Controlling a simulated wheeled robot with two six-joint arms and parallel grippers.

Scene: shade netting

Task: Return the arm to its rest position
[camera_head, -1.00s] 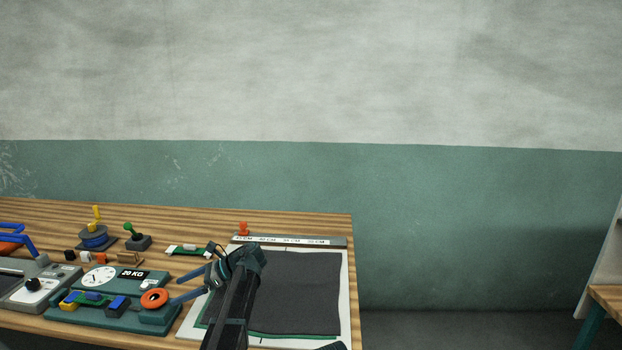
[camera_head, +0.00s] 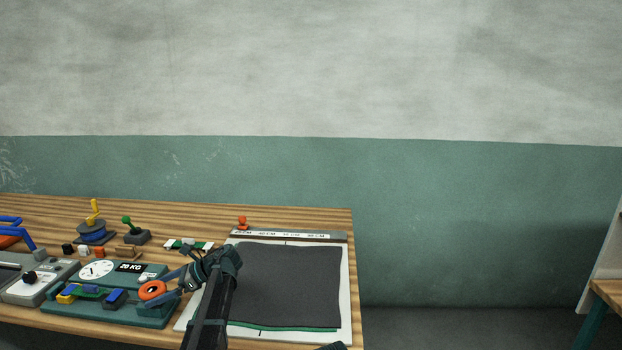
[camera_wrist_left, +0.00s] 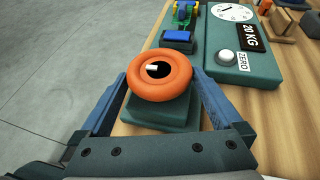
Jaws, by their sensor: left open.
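My left gripper (camera_head: 168,281) is open in the head view, its arm coming up from the bottom over the left edge of the white board. Its fingers point left toward an orange ring (camera_head: 152,290) on the right end of the green scale (camera_head: 90,310). In the left wrist view the orange ring (camera_wrist_left: 159,75) shows between the two spread fingers. Whether the fingers touch it I cannot tell. A small dark and white spot shows in the ring's hole. My right gripper is not in view; a dark piece at the bottom edge is unclear.
A dark sheet (camera_head: 285,285) lies on the white board (camera_head: 345,300) with a ruler bar (camera_head: 290,236) behind. The scale carries blue and yellow blocks. A grey device (camera_head: 35,284), a blue spool (camera_head: 92,234) and a green-knobbed stamp (camera_head: 134,231) stand on the wooden table.

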